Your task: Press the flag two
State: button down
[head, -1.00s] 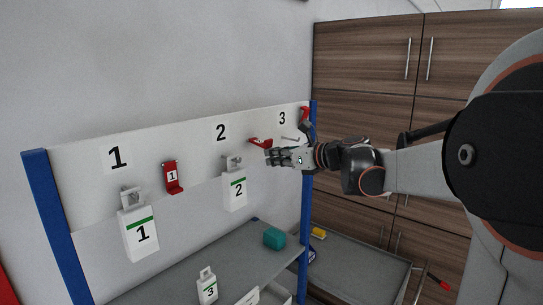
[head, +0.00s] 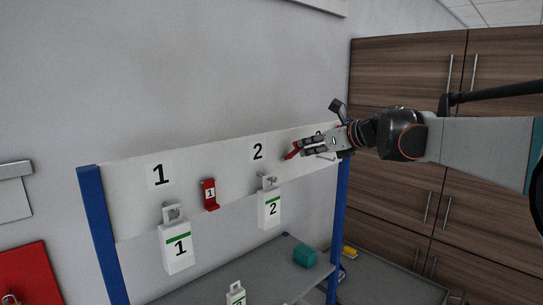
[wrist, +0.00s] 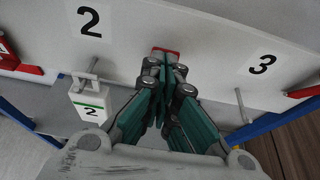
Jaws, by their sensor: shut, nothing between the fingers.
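The red flag two (head: 292,151) sits on the white board just right of the printed number 2 (head: 257,151). It is partly hidden by my gripper (head: 304,147), whose fingertips are right beside it. In the wrist view, the red top of the flag (wrist: 172,51) shows just beyond the fingertips (wrist: 166,66). My gripper is shut and empty, its fingers together. I cannot tell whether the fingertips touch the flag. The flag's number is not visible.
White tags 1 (head: 177,250) and 2 (head: 269,212) hang from hooks. A teal block (head: 304,257) lies on the grey shelf below.

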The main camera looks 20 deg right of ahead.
jog(key=shift+w+a+r, duration=0.2)
jog(key=shift+w+r, duration=0.35)
jog(key=shift+r, duration=0.25)
jog(key=shift+r+p, duration=0.5)
jog(key=shift+r, duration=0.2)
jog(key=shift+f, duration=0.1)
